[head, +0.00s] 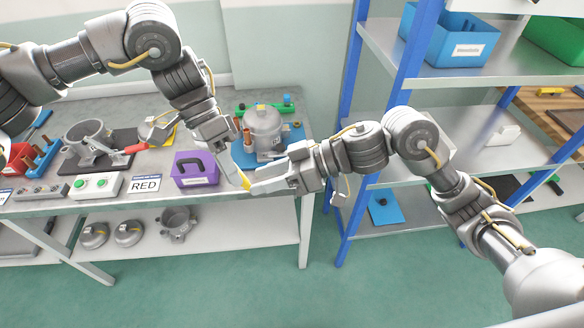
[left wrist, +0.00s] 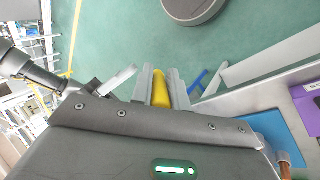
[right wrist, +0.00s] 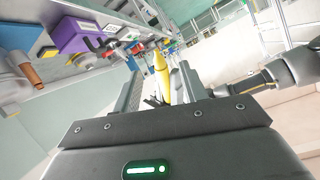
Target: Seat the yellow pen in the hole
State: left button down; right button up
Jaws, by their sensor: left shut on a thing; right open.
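The yellow pen (head: 246,184) is in the air in front of the table. My left gripper (head: 240,180) is shut on it, and the pen (left wrist: 160,88) shows between its fingers in the left wrist view. My right gripper (head: 256,186) is open and close by; in the right wrist view the pen (right wrist: 161,72) stands between its spread fingers, pointed end up. I cannot tell whether it touches them. A grey compressor (head: 264,130) stands on a blue base (head: 240,155) at the table's right end. I cannot make out the hole.
A purple box (head: 195,170) stands left of the compressor. Further left are a RED sign (head: 146,186), a button box (head: 95,186) and a grey ring-shaped part (head: 88,140). A blue-framed shelf (head: 480,75) stands right of the table. The floor in front is clear.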

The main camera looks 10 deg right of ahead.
jog(key=shift+x, duration=1.35)
grip_shut()
pick_arm(q)
jog(key=c, duration=1.3)
grip_release()
jog(key=v, duration=1.2)
